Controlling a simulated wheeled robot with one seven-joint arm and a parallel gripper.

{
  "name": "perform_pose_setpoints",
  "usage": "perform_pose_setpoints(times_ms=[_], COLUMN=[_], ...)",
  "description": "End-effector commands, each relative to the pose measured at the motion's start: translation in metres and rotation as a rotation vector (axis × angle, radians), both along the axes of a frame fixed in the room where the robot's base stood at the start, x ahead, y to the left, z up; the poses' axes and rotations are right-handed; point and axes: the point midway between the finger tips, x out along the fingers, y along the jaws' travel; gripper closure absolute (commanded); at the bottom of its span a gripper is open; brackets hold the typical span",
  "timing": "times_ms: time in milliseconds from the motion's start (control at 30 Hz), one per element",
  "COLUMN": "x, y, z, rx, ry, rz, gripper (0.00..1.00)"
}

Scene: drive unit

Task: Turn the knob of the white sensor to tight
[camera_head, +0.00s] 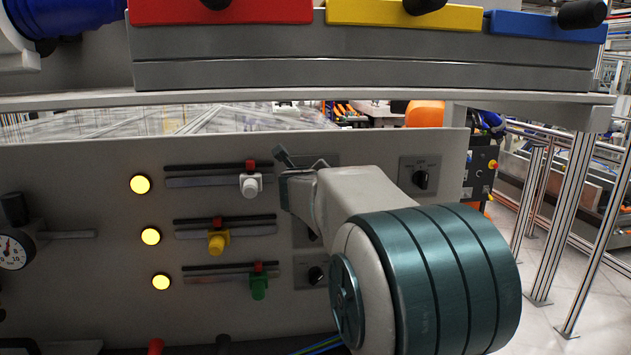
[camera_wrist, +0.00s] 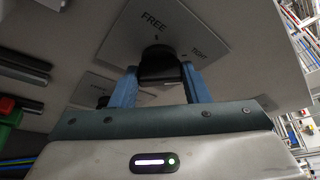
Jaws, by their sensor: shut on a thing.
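The white sensor (camera_head: 251,185) with a red top sits at the right end of the top rail on the grey panel. My gripper (camera_head: 301,164) is against the panel just right of it, over the plate (camera_head: 326,158) in that row. In the wrist view, the blue fingers of my gripper (camera_wrist: 160,85) are shut on a black knob (camera_wrist: 160,62), one on each side. Its plate (camera_wrist: 190,30) reads FREE above the knob and TIGHT to the right. A small mark shows just below FREE; I cannot tell the knob's exact angle. The head view hides this knob.
Yellow (camera_head: 218,241) and green (camera_head: 259,287) sensors sit on lower rails. A lower knob (camera_head: 317,275) is left of my arm, and another knob (camera_head: 420,179) is right of it. A grey shelf (camera_head: 360,72) overhangs the panel.

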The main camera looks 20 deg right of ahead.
Motion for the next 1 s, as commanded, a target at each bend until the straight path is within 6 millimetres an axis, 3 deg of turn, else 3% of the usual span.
perform_pose_setpoints(times_ms=[300,333,400,767,1000], x=[0.0,0.0,0.0,-0.002,-0.028], y=[0.0,0.0,0.0,0.002,0.018], z=[-0.001,-0.001,-0.001,0.001,0.01], rx=[0.005,0.005,0.004,0.002,0.002], ry=[-0.001,-0.001,-0.001,-0.001,-0.003], rz=[-0.001,-0.001,-0.001,0.0,0.002], gripper=[0.81,0.55,0.36,0.36,0.36])
